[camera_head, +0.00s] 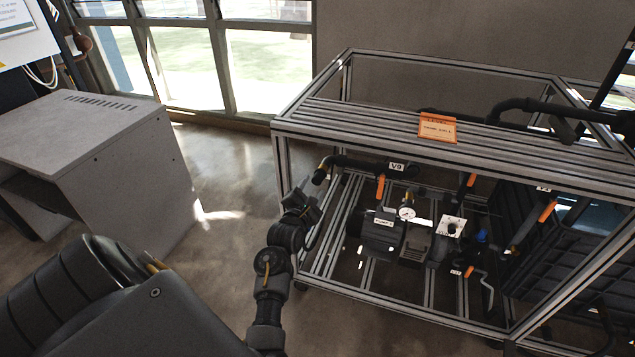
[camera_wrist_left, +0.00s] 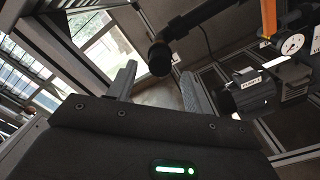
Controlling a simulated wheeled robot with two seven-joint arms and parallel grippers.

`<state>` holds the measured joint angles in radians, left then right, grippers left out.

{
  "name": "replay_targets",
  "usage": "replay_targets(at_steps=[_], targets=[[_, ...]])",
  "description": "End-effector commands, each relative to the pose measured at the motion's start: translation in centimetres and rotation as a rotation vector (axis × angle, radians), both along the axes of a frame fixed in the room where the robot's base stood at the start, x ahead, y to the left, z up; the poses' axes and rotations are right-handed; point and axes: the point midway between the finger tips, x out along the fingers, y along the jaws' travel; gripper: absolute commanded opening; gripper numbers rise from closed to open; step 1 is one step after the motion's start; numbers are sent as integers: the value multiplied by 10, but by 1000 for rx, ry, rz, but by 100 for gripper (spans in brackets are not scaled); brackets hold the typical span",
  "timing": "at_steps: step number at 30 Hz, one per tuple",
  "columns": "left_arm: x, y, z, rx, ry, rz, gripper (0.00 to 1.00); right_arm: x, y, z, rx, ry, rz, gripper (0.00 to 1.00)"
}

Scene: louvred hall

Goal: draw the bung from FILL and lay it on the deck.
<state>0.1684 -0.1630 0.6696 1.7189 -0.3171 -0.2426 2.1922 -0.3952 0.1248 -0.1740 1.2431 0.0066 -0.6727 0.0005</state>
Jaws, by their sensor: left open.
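A dark pipe with an open-looking or plugged end (camera_head: 321,175) sticks out at the left of the frame, beside the V9 tag. It also shows in the wrist view (camera_wrist_left: 160,57). I cannot tell the bung from the pipe end, and no FILL label is readable. My left gripper (camera_head: 312,191) is just below and left of that end. In the wrist view its two fingers (camera_wrist_left: 159,72) are open and apart, with the pipe end beyond and between their tips. Nothing is visibly held. The slatted deck (camera_head: 350,113) on top of the frame is mostly bare. My right gripper is not in view.
Below are valves with orange handles (camera_head: 380,187), a gauge (camera_head: 407,212) and a pump (camera_head: 382,232). Frame posts are close to my left gripper. A grey cabinet (camera_head: 100,150) stands left, with open floor between.

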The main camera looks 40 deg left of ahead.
Motion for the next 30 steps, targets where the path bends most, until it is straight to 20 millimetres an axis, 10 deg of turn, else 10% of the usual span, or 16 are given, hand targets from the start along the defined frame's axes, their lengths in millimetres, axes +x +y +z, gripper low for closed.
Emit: replay_targets(at_steps=[15, 30], targets=[[45, 16, -1, 0, 1, 0, 51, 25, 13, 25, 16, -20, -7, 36], [49, 17, 0, 0, 1, 0, 51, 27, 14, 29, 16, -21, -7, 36]])
